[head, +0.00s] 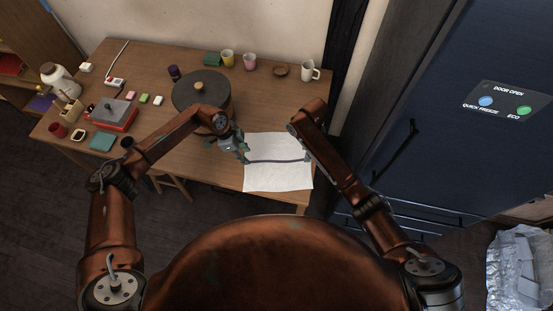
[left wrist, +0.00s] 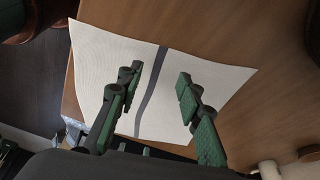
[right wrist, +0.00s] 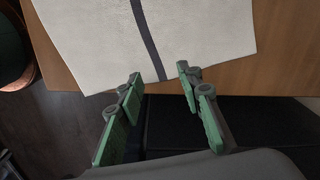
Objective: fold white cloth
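The white cloth (head: 280,176) lies flat and spread out near the front right corner of the wooden table, with a dark stripe across its middle. My left gripper (head: 243,151) is open and empty at the cloth's left side. In the left wrist view, its fingers (left wrist: 160,74) are apart above the cloth (left wrist: 198,72), with the stripe between them.
A dark round pot (head: 201,90) stands left of the cloth. Cups (head: 249,61) and a white mug (head: 309,70) stand at the back. A red-based appliance (head: 108,115) and small items crowd the left. A blue fridge (head: 460,110) stands to the right.

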